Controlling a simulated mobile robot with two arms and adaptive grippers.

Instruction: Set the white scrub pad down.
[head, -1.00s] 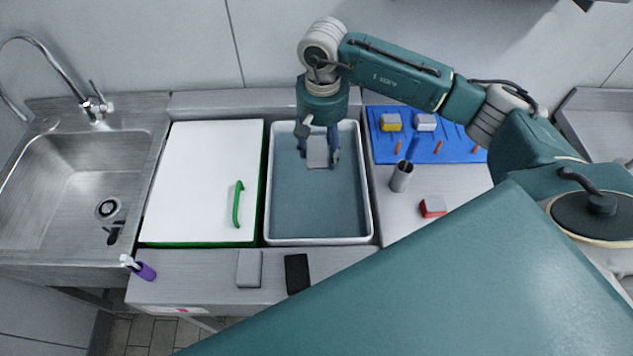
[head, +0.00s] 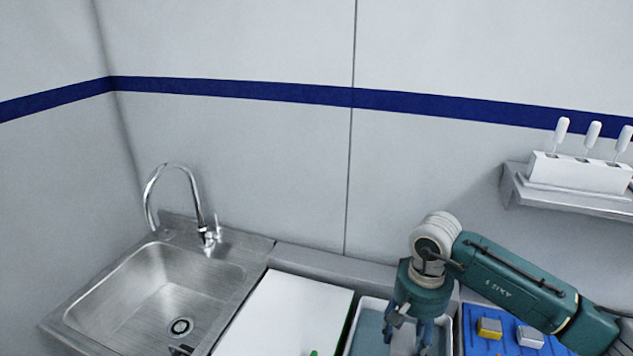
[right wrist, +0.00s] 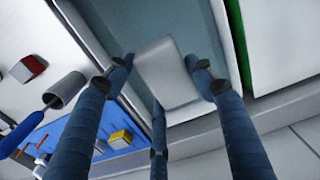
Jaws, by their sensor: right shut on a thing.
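The white scrub pad (right wrist: 166,76) is a pale flat block, between the fingers of my right gripper (right wrist: 160,68) in the right wrist view. The gripper is shut on it, with a finger on either side and a third finger by its lower edge. In the head view, my right gripper (head: 408,336) points down over the grey-blue tub (head: 368,336), and the pad (head: 404,343) shows only partly between the fingers. I cannot tell whether the pad touches the tub floor. My left gripper is not in view.
A metal cup (right wrist: 68,88) and a red block (right wrist: 28,68) stand beside the tub.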

